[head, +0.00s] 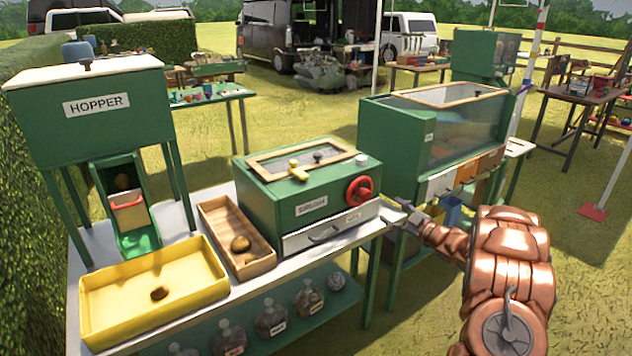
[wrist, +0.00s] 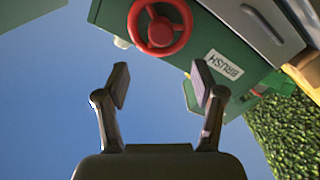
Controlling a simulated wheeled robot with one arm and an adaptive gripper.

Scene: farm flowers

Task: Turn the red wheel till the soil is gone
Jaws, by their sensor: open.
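The red wheel (head: 359,190) is on the front right of the green brush box (head: 258,207), which stands on the long table. It also shows in the wrist view (wrist: 160,27), just beyond my fingertips and apart from them. My gripper (wrist: 160,88) is open and empty, its two fingers spread below the wheel. In the head view my gripper (head: 405,218) is right of the box, near the table's right end. Another brown lump (head: 159,293) lies in the yellow tray (head: 213,262).
The green hopper (head: 140,120) with its chute stands at the left. A grey drawer (head: 300,240) is under the box. A large green glass-sided tank (head: 385,145) stands behind right. Glass jars (head: 271,318) sit on the lower shelf.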

